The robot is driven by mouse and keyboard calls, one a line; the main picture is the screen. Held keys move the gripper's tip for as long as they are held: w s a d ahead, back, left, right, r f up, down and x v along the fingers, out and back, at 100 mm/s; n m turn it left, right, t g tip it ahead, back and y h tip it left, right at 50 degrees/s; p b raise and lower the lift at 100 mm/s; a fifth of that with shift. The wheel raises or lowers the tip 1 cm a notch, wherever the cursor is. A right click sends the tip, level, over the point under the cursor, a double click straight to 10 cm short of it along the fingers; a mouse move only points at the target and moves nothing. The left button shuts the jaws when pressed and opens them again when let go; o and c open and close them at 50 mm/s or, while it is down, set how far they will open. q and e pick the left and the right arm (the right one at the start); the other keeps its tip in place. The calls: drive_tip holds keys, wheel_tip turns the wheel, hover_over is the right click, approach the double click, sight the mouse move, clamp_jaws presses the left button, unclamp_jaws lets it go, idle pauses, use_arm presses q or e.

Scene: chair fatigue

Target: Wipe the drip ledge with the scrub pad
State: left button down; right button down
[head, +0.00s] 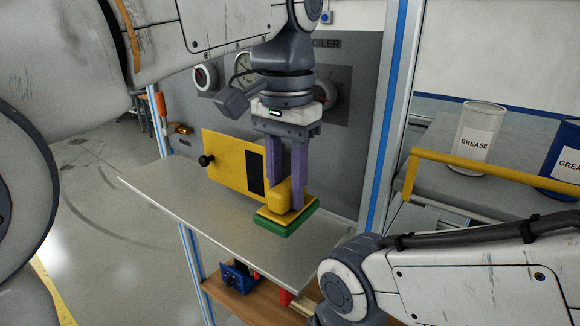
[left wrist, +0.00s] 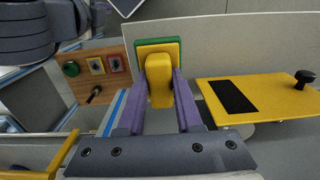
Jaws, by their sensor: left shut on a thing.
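The scrub pad has a yellow handle (head: 284,196) on a yellow plate over a green pad (head: 287,222). My left gripper (head: 287,190) points down and is shut on the handle, with a purple finger on each side. The left wrist view shows the scrub pad (left wrist: 160,70) between the fingers. The drip ledge, a flat grey shelf (head: 180,195), juts out in front of the grey boiler panel. The pad is over its right part and appears to rest on it; exact contact is hard to tell. My right gripper is outside both views; only my right arm shows.
A yellow hinged flap (head: 225,160) with a black strip and knob stands behind the ledge. Below is a wooden shelf (head: 245,293) with a blue tool (head: 238,275). A yellow rail (head: 490,168) and grease cans (head: 478,130) are at right. The ledge's left part is clear.

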use_arm(q)
drive_tip(key=shift+r, duration=0.95)
idle(0.3)
